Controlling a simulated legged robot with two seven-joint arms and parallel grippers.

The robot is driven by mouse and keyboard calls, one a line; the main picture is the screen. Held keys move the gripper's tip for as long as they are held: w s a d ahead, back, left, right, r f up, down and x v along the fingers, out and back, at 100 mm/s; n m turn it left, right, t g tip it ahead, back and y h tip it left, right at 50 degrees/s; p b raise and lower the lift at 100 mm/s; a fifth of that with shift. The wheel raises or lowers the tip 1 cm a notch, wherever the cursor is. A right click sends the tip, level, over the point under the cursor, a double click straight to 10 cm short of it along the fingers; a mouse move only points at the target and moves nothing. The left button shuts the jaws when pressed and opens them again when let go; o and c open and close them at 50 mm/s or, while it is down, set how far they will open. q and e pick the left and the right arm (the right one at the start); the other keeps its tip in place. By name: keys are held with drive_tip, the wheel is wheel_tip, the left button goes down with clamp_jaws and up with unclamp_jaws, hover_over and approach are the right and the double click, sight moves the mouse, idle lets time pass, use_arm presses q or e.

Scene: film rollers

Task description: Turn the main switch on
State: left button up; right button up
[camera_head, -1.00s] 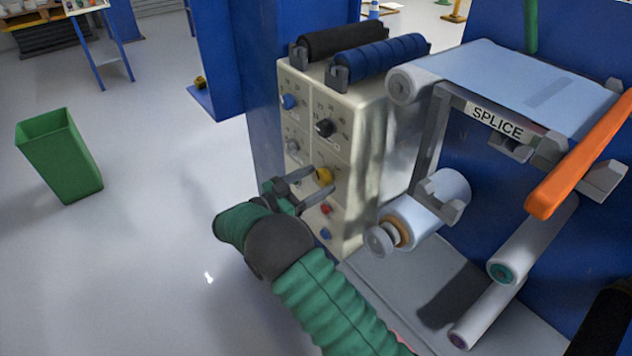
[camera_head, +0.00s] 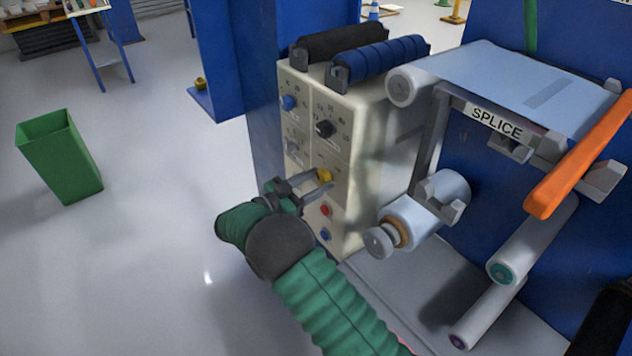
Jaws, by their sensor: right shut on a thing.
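A cream control panel (camera_head: 352,205) with several knobs and buttons stands on the blue machine. A yellow knob (camera_head: 324,174) is low in the panel's right column; I take it for the main switch, though its label is too small to read. My right gripper (camera_head: 316,183) reaches it from the left and front, and its dark fingers are shut on the yellow knob, hiding part of it. My left gripper is out of view.
A red button (camera_head: 326,210) and a blue button (camera_head: 325,234) sit just below the gripper. A black knob (camera_head: 324,128) is above. Rollers (camera_head: 420,217) stand to the right. A green bin (camera_head: 60,157) stands on open floor at left.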

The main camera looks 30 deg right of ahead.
drive_tip(key=shift+m, duration=0.3)
drive_tip(key=m+b, duration=0.1)
drive_tip(key=m, duration=0.1)
drive_tip(key=shift+f+m+b, duration=0.1)
drive_tip(key=shift+m+b, duration=0.3)
drive_tip(key=m+b, duration=0.2)
drive_tip(key=m, duration=0.1)
drive_tip(key=shift+m, duration=0.3)
drive_tip(key=m+b, duration=0.3)
drive_tip(key=shift+f+m, duration=0.1)
drive_tip(key=shift+m, duration=0.2)
drive_tip(key=shift+m+b, duration=1.4)
drive_tip(key=shift+m, duration=0.2)
drive_tip(key=o, duration=1.4)
drive_tip(key=shift+c, duration=0.2)
